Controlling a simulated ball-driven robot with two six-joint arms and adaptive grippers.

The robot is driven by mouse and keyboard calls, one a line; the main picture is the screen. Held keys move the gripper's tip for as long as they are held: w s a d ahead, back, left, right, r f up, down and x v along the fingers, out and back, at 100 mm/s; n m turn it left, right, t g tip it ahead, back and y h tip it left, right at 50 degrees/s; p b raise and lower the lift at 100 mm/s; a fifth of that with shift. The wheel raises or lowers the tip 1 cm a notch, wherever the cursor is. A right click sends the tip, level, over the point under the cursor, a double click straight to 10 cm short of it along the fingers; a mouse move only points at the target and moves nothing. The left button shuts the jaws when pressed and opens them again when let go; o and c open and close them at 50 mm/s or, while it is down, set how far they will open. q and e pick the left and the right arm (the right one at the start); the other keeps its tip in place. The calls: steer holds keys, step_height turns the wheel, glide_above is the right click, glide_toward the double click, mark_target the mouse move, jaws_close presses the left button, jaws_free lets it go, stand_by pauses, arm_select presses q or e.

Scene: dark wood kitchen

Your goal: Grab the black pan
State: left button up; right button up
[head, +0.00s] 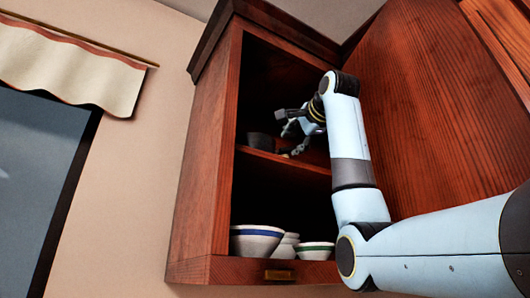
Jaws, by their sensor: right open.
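A dark, round-sided object that looks like the black pan (258,141) sits on the upper shelf of the open wall cabinet, near its left side. It is small and in shadow, so its full shape and any handle are hard to make out. My right gripper (286,131) is at the upper shelf opening, just right of the dark object. It is open, with its fingers pointing left toward it. I cannot tell whether they touch. My left gripper is not in view.
The upper shelf board (262,155) lies under the gripper. White bowls, one with a blue band (256,241) and one with a green band (316,250), stand on the lower shelf. The cabinet's left side (205,160) and a closed wooden panel (430,100) flank the opening.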

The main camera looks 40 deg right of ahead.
mark_target(292, 148)
steer(key=p+x, duration=0.1)
steer(key=x, duration=0.1)
steer(key=d+p+x, duration=0.1)
steer(key=p+x, duration=0.1)
steer(key=shift+w+f, duration=0.1)
steer(key=shift+w, duration=0.05)
steer(key=shift+w+d+f, duration=0.1)
steer(key=shift+w, duration=0.1)
steer(key=shift+c, duration=0.7)
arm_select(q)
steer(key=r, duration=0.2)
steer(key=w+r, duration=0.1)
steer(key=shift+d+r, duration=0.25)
arm_select(e)
jaws_close()
